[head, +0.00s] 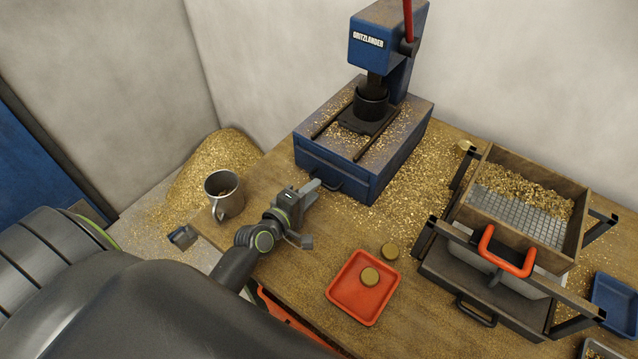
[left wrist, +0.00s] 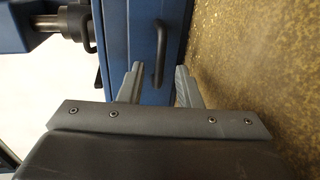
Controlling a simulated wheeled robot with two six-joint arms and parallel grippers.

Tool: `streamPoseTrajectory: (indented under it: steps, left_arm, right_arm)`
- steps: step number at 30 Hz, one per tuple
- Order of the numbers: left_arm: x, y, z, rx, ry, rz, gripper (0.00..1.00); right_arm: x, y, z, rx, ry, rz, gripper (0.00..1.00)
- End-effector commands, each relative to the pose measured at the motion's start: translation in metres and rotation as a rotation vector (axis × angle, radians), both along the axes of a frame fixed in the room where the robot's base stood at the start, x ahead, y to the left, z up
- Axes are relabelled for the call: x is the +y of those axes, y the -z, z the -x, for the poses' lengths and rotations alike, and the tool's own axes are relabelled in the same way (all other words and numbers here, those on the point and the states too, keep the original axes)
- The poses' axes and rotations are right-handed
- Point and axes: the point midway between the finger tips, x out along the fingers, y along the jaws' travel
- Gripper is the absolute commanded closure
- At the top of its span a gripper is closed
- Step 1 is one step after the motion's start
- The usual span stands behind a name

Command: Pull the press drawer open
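The blue press (head: 375,150) stands at the back of the wooden bench. Its drawer front (head: 312,168) looks flush with the base, so the drawer appears shut. A dark bar handle (head: 322,181) is on the drawer front; it also shows in the left wrist view (left wrist: 161,54). My left gripper (head: 312,192) is in front of the drawer. In the left wrist view its two fingers (left wrist: 159,82) are apart, one on each side of the handle's line, with the handle just beyond and between the tips. I see no contact. My right gripper is not in view.
A grey mug (head: 224,194) stands left of my left gripper. A red tray (head: 363,288) holds a brass disc, with another disc (head: 390,251) beside it. A sieve box (head: 527,205) on a stand is at the right. Brass shavings (head: 420,170) cover parts of the bench.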

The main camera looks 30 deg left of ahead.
Motion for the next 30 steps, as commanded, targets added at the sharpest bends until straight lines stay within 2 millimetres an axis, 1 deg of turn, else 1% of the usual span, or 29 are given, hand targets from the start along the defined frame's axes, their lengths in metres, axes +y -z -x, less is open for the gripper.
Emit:
streamPoseTrajectory:
  steps: [1,3,7,11,18,19,26,30]
  left_arm:
    - [-0.002,0.000,-0.009,-0.001,0.001,0.000,0.69]
    - [-0.003,0.003,-0.017,0.000,0.000,-0.001,0.69]
    - [-0.004,0.006,-0.029,-0.001,0.000,-0.001,0.69]
    - [-0.005,0.007,-0.033,-0.001,-0.001,0.000,0.69]
    - [-0.005,0.007,-0.034,0.000,-0.001,0.000,0.69]
    - [-0.005,0.007,-0.034,0.000,0.000,0.000,0.70]
    - [-0.005,0.007,-0.033,0.000,0.000,0.000,1.00]
    - [-0.005,0.007,-0.033,0.000,0.000,0.000,1.00]
  right_arm:
    - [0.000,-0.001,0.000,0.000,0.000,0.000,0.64]
    - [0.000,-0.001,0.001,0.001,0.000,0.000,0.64]
    - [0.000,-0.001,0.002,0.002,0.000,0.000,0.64]
    - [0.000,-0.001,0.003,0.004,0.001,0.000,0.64]
    - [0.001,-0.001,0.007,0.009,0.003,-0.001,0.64]
    - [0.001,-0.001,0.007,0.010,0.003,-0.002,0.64]
    - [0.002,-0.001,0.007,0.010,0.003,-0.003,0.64]
    - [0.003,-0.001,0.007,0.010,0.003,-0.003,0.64]
